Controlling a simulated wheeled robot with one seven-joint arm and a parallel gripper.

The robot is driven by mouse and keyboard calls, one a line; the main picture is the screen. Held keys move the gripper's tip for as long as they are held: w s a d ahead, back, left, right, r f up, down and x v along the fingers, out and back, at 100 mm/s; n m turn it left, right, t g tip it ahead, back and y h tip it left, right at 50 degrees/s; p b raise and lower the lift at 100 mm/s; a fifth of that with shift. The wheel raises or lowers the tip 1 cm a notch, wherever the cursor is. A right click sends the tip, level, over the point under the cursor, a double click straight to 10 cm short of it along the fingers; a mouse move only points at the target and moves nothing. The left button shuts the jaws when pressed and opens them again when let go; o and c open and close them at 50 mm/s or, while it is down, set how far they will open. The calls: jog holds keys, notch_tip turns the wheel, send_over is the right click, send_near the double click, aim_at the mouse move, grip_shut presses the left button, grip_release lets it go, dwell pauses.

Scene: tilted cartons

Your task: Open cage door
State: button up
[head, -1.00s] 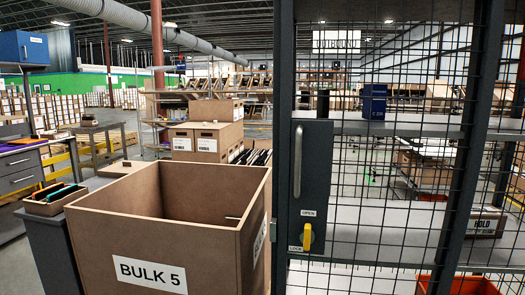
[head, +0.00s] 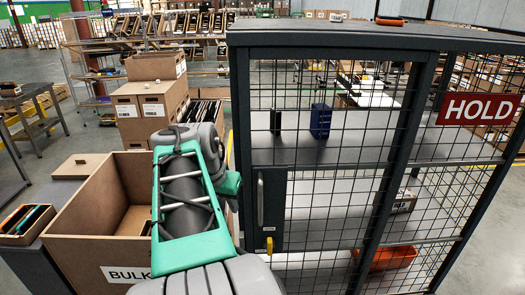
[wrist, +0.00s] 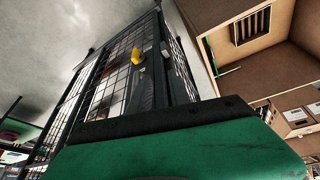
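The cage (head: 330,38) is a dark grey frame with black mesh sides, right of centre in the head view. Its mesh door (head: 335,205) looks shut. At the door's left edge a dark panel carries a vertical grey handle (head: 260,203) and, below it, a yellow latch (head: 269,245) that looks upright. The latch also shows in the wrist view (wrist: 135,56), where the cage is steeply tilted. My green and grey arm stands left of the door. A green surface with a black edge, probably part of my gripper (wrist: 180,140), fills the lower wrist view; its fingertips cannot be made out.
An open brown carton (head: 90,215) marked BULK stands left of the cage, partly behind my arm. Shelves inside the cage hold a blue box (head: 320,121) and an orange bin (head: 387,258). A red HOLD sign (head: 480,108) hangs on the mesh. Stacked cartons (head: 150,105) stand behind.

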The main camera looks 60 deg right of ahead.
aim_at(262, 197)
jog(key=s+d+r+m+p, duration=0.3)
jog(key=s+d+r, duration=0.2)
jog(key=r, duration=0.3)
jog(key=shift+g, duration=0.4)
jog(key=b+x, duration=0.8)
jog(key=x, duration=0.3)
jog(key=shift+s+f, duration=0.1)
jog(key=shift+s, duration=0.05)
jog(key=shift+d+f, duration=0.25)
jog(key=shift+c, duration=0.4)
grip_shut()
